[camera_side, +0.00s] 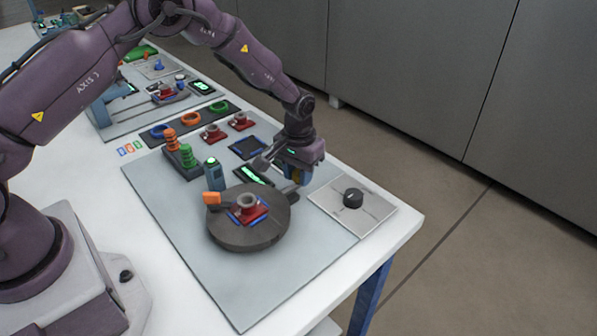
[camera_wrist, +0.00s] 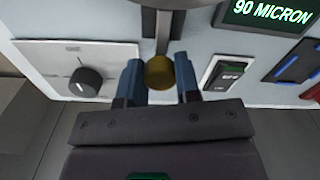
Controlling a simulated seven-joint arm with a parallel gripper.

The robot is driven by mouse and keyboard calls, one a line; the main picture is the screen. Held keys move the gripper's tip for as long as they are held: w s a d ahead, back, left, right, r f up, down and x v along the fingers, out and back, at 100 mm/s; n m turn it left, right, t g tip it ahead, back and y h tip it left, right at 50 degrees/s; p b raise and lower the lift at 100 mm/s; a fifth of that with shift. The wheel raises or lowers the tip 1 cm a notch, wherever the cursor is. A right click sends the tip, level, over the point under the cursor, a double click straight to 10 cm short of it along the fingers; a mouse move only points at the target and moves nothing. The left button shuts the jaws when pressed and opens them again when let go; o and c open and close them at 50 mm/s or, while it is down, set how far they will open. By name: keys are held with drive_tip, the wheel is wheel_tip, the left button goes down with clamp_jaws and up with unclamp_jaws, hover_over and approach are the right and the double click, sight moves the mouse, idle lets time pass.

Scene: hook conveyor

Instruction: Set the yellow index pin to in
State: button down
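The yellow index pin (camera_wrist: 159,73) shows as a round yellow knob in the wrist view, at the end of a grey bracket (camera_wrist: 162,25) that runs to the dark turntable. My gripper (camera_wrist: 159,82) has its two blue fingers on either side of the knob, very close to it. I cannot tell whether they touch it. In the side view my gripper (camera_side: 297,180) is low at the right of the turntable (camera_side: 247,236), and the pin is mostly hidden by the fingers. The turntable carries a red fixture with a grey ring (camera_side: 248,204).
A black dial (camera_side: 353,198) on a pale plate stands right of my gripper. A green-lit display (camera_wrist: 265,13) reads "90 MICRON". A small switch panel (camera_wrist: 222,76) lies beside the right finger. An orange block (camera_side: 212,198) sits at the turntable's left edge. The mat's front is clear.

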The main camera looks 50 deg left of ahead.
sight(291, 187)
drive_tip(key=shift+s, duration=1.1)
drive_tip(key=c, duration=0.8)
unclamp_jaws()
drive_tip(key=shift+w+r, duration=0.1)
drive_tip(key=shift+r, duration=0.45)
wheel_tip(291, 187, up, 12)
drive_tip(key=shift+f, duration=0.1)
